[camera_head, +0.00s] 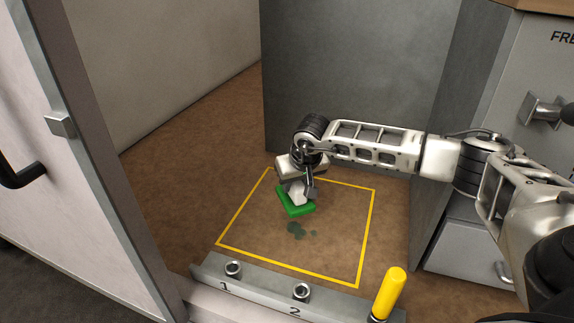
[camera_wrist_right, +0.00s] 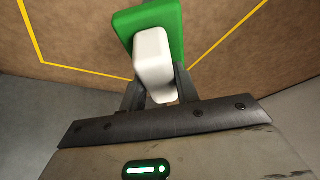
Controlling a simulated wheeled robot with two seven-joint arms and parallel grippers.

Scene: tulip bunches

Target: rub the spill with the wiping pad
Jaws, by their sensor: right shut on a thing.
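The wiping pad (camera_head: 295,206) has a green base and a white grip block on top. My right gripper (camera_head: 303,190) is shut on the white block, with the green pad below the fingers. The pad also shows in the right wrist view (camera_wrist_right: 175,18), its white block between the two fingers (camera_wrist_right: 158,92). The spill (camera_head: 298,231) is a few dark green blotches on the brown surface, inside a yellow outlined square. In the head view the pad is just above the blotches in the picture, apart from them. Whether the pad touches the surface I cannot tell. My left gripper is not in view.
A metal rail (camera_head: 262,290) with sockets marked 1 and 2 runs along the front edge. A yellow cylinder (camera_head: 390,292) stands at its right end. A grey block (camera_head: 345,85) stands behind the square. An open door (camera_head: 90,130) is on the left.

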